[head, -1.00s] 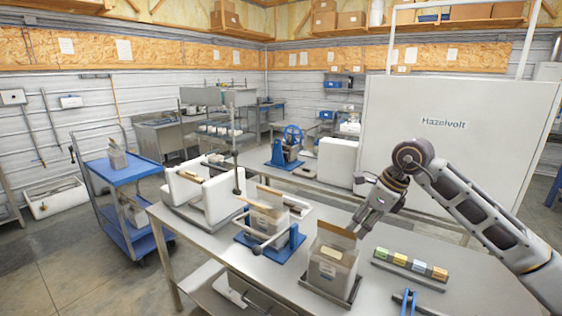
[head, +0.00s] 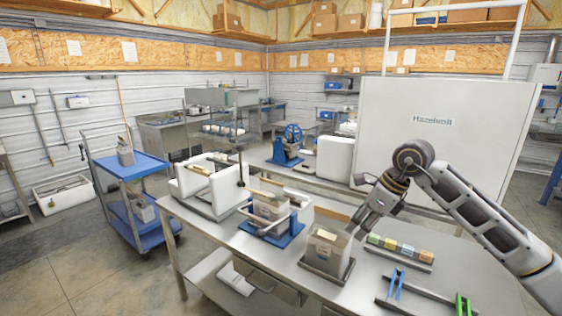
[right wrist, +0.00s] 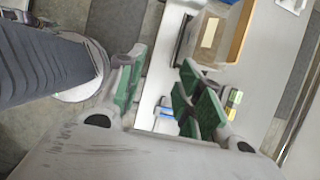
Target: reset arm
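My right gripper (head: 364,222) hangs in the air above the steel table (head: 420,300), close to the open-topped carton (head: 327,248). In the right wrist view its green-padded fingers (right wrist: 157,92) stand apart with nothing between them. The carton also shows in the right wrist view (right wrist: 233,30), beyond the fingertips. In the head view the carton stands upright on a dark tray (head: 328,277). My left gripper is not in view.
A second carton (head: 268,204) stands on a blue fixture (head: 272,236) to the left. A row of coloured blocks (head: 398,248) lies right of the carton, with blue (head: 397,284) and green (head: 463,304) clips nearer. A blue cart (head: 130,170) stands at left. A white Hazelvolt panel (head: 440,140) rises behind.

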